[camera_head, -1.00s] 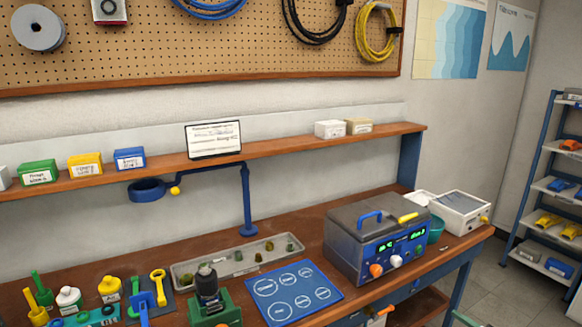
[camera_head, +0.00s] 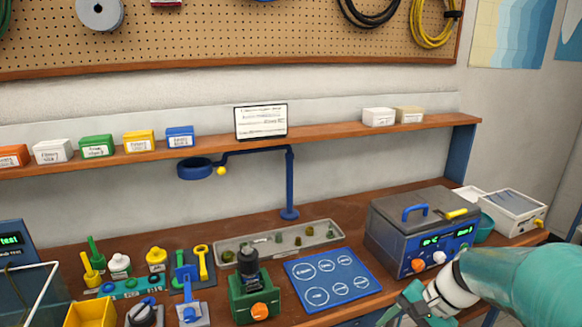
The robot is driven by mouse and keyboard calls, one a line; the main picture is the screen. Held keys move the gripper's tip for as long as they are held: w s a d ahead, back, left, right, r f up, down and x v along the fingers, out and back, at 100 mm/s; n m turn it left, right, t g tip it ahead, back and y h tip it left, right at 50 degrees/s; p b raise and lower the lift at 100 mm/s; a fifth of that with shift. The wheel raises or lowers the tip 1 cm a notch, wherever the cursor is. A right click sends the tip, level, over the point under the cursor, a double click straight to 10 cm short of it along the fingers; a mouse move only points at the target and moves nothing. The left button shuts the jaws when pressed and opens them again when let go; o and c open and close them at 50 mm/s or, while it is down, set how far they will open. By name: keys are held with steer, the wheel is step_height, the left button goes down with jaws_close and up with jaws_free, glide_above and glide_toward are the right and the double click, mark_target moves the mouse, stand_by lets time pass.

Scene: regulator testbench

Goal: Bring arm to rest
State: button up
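My teal arm (camera_head: 525,283) enters from the lower right edge. It has a white wrist section and ends in my gripper (camera_head: 400,306), at the bottom of the view. The gripper is in front of the wooden workbench (camera_head: 215,235), below the grey and blue bath unit (camera_head: 415,230). Its fingers are small and partly cut off by the lower edge, so whether they are open or shut cannot be told. No held object is visible.
A blue mat with white circles (camera_head: 333,279) lies left of my gripper. A green fixture with a black-topped part (camera_head: 252,290), a grey tray (camera_head: 279,242) and a yellow bin (camera_head: 90,312) stand further left. A wooden shelf (camera_head: 330,136) runs above the bench.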

steer(key=s+a+r+n+t+h, duration=0.4)
steer(key=s+a+r+n+h, duration=0.2)
steer(key=s+r+n, duration=0.3)
steer(key=s+r, duration=0.1)
steer(key=s, duration=0.1)
steer(key=shift+s+a+t, duration=0.2)
steer(key=shift+s+t, duration=0.1)
steer(key=shift+s, duration=0.05)
